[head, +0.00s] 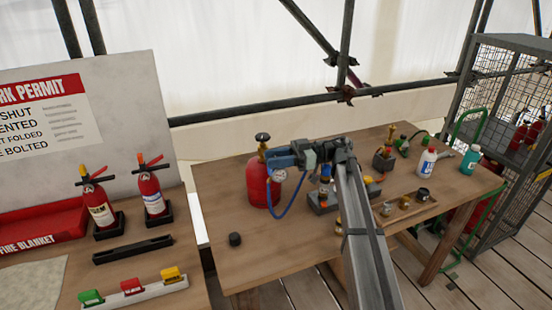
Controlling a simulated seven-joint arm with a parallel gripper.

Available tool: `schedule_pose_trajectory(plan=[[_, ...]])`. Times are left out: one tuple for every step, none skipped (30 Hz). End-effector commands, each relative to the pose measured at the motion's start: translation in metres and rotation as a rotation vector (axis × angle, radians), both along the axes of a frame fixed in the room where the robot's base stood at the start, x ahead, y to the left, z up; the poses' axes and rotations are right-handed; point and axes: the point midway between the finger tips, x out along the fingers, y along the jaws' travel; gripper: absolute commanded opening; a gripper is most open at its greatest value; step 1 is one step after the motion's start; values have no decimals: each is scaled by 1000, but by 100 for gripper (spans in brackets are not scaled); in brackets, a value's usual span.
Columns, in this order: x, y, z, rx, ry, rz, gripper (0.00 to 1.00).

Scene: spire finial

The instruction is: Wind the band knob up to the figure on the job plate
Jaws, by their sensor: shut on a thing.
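A red gas bottle (262,186) stands at the back left of the wooden table, with a brass valve and a dark handwheel on top. A blue regulator (278,158) sits at its neck, with a round white gauge (279,175) below and a blue hose looping down. My gripper (298,155) reaches in from the right and is shut at the right end of the regulator, where the band knob seems to be. The jaws hide the knob, and its turn cannot be read. The gauge face is too small to read. I cannot make out a job plate.
Behind and beneath my arm are a grey block with small parts (322,202) and a wooden tray (405,208). Bottles (427,162) stand at the right. A black cap (235,239) lies at front left. Two fire extinguishers (151,192) stand on the left bench.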

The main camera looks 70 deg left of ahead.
Motion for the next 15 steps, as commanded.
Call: schedule_pose_trajectory(plan=[[0,2,0,-1,-1,15,5],[0,1,0,-1,-1,23,5],[0,1,0,-1,-1,31,5],[0,1,0,-1,-1,36,5],[0,1,0,-1,-1,41,5],[0,1,0,-1,-1,46,5],[0,1,0,-1,-1,50,5],[0,0,0,-1,-1,52,5],[0,0,0,-1,-1,54,5],[0,0,0,-1,-1,55,5],[-1,0,0,-1,-1,56,5],[-1,0,0,-1,-1,56,5],[-1,0,0,-1,-1,56,5],[-1,0,0,-1,-1,56,5],[-1,0,0,-1,-1,56,5]])
